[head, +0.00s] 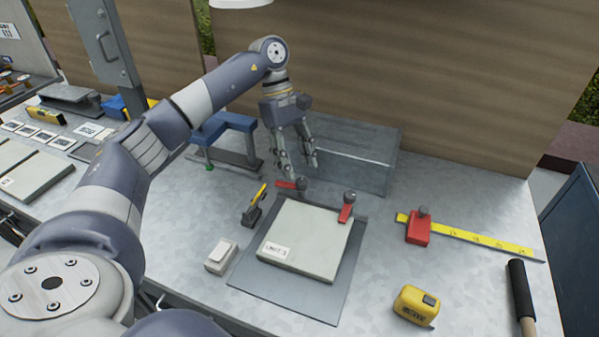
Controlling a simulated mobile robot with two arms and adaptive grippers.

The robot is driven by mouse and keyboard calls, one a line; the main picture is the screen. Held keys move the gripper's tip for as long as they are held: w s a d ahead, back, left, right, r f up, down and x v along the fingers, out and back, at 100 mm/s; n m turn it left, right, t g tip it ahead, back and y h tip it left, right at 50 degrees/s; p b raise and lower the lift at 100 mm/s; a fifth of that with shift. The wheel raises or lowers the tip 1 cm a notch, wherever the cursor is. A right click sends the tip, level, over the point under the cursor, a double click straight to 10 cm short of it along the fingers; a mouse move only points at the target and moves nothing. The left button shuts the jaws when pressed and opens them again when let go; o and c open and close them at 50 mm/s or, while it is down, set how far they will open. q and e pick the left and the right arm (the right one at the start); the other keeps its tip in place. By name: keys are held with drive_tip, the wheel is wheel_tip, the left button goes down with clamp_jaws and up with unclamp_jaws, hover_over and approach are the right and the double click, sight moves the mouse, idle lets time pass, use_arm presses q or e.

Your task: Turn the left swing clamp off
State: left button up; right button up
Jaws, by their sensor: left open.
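I cannot tell whether a fingertip touches the clamp. My right gripper is not in view.
A black and yellow tool (254,207) and a small white block (221,256) lie left of the panel. A yellow ruler (480,239) and tape measure (415,304) lie right.

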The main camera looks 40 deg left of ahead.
use_arm(q)
drive_tip(key=shift+v, duration=1.8)
